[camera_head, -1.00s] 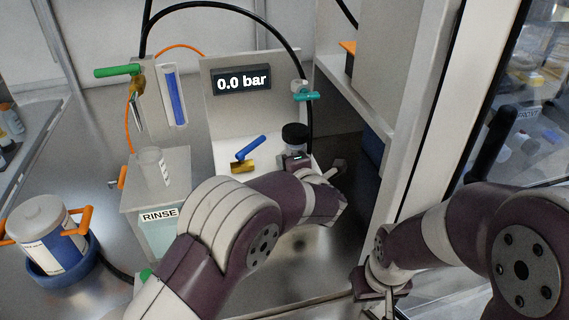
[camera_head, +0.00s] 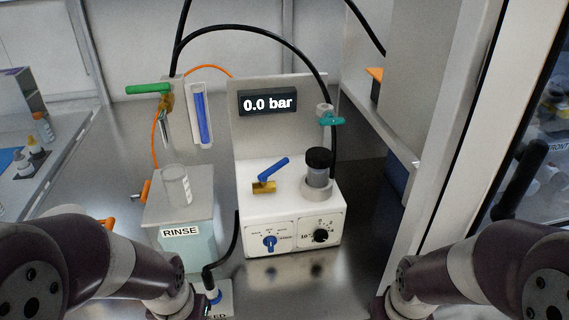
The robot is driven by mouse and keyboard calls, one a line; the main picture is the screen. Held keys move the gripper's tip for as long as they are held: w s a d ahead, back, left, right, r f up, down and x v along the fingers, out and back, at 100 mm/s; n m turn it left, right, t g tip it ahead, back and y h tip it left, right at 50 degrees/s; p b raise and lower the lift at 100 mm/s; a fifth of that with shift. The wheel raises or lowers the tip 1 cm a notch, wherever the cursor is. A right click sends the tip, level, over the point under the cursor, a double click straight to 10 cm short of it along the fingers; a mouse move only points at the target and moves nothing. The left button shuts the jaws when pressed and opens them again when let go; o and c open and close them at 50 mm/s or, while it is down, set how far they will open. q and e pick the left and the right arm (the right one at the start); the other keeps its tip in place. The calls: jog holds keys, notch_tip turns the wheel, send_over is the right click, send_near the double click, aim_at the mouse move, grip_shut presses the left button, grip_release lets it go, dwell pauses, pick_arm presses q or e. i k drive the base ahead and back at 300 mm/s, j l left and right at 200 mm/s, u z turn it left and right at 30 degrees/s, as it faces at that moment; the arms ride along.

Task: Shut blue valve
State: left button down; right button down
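The blue valve has a blue lever (camera_head: 273,168) on a brass body (camera_head: 264,187). It sits on top of the white pump box (camera_head: 292,215), and the lever slants up to the right. Nothing touches it. My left gripper (camera_head: 207,303) is low in the view, left of and in front of the box. Its fingers are mostly hidden or cut off, so its opening cannot be told. My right gripper (camera_head: 378,306) is at the bottom edge, right of the box, mostly cut off.
A black-capped vial (camera_head: 318,168) stands in a holder right of the lever. The display (camera_head: 268,102) reads 0.0 bar. A green-handled valve (camera_head: 150,89) and teal-handled valve (camera_head: 331,120) stand behind. The RINSE container (camera_head: 180,236) is left. A black hose (camera_head: 236,243) rises near my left gripper.

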aim_at(262, 177)
jog(key=k, duration=0.7)
jog(key=z, duration=1.55)
jog(key=j+z, duration=0.1)
jog(key=j, duration=0.45)
jog(key=k+j, duration=0.1)
jog(key=j, duration=0.45)
jog(key=z, duration=0.05)
